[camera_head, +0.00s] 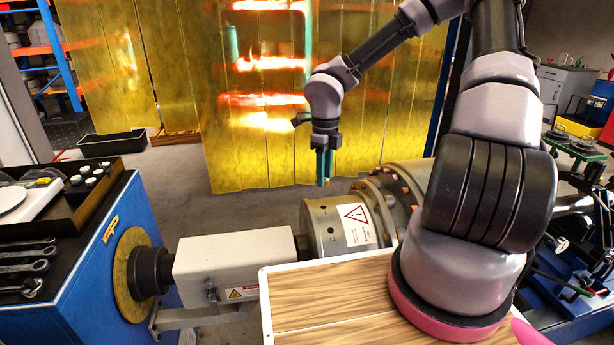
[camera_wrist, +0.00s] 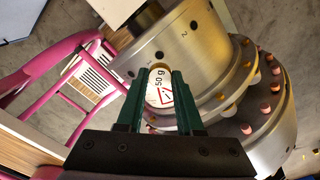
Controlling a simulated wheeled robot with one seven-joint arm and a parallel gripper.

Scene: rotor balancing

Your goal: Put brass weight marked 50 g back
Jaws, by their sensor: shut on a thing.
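My gripper (camera_head: 324,181) points down above the steel rotor drum (camera_head: 322,226) in the head view. In the wrist view its two green fingers (camera_wrist: 158,100) are shut on the brass weight (camera_wrist: 160,88). The weight's round pale end reads "50 g" and carries a red mark; its sides are mostly hidden by the fingers. Behind it, the wrist view shows the drum (camera_wrist: 190,50) with dark holes and small numbers. I cannot tell whether the weight touches the drum. In the head view the weight is too small to make out.
A dark tray (camera_head: 118,178) with several small capped pieces stands on the blue cabinet (camera_head: 95,260) at left, with wrenches near its front. A wood-topped surface (camera_head: 330,305) lies below the rotor. A flange with several copper-coloured studs (camera_head: 378,200) adjoins the drum. Yellow curtains hang behind.

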